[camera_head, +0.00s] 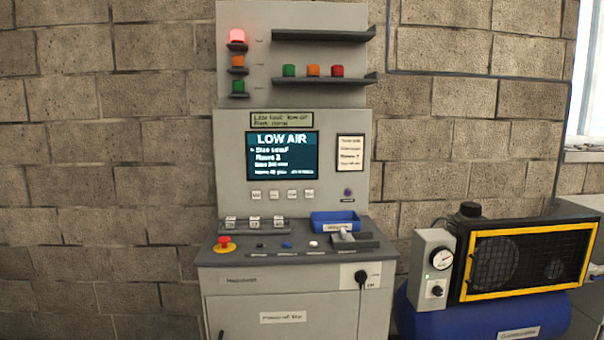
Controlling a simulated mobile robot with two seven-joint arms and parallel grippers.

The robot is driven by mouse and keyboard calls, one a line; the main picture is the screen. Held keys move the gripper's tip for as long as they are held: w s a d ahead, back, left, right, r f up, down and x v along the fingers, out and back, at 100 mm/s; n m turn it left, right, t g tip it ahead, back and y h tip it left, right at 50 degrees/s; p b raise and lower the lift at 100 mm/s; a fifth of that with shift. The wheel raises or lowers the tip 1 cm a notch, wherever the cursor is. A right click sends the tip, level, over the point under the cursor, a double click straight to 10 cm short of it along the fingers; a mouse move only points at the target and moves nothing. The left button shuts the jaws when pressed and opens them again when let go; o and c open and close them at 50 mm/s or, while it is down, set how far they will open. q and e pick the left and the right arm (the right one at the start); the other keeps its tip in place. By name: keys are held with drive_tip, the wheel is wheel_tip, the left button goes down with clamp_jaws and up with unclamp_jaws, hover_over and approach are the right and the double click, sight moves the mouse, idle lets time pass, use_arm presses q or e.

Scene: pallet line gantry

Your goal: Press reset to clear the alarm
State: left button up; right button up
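A grey control cabinet (230,185) stands against the wall. Its screen (283,156) reads "LOW AIR" with smaller lines below. A red lamp (237,36) at the upper left is lit; the orange (238,62) and green (238,87) lamps below it look dim. The sloping desk carries a red mushroom button (224,242) on a yellow base, a blue button (287,245) and a white button (313,244). Their labels are too small to read, so I cannot tell which is reset. Several small keys (274,195) sit under the screen. Neither gripper is in view.
A blue tray (335,220) and a row of labelled blocks (254,223) sit on the desk's back edge. Green, orange and red caps (313,71) stand on a shelf. A compressor (520,262) with a blue tank and gauge box (434,265) stands close on the right.

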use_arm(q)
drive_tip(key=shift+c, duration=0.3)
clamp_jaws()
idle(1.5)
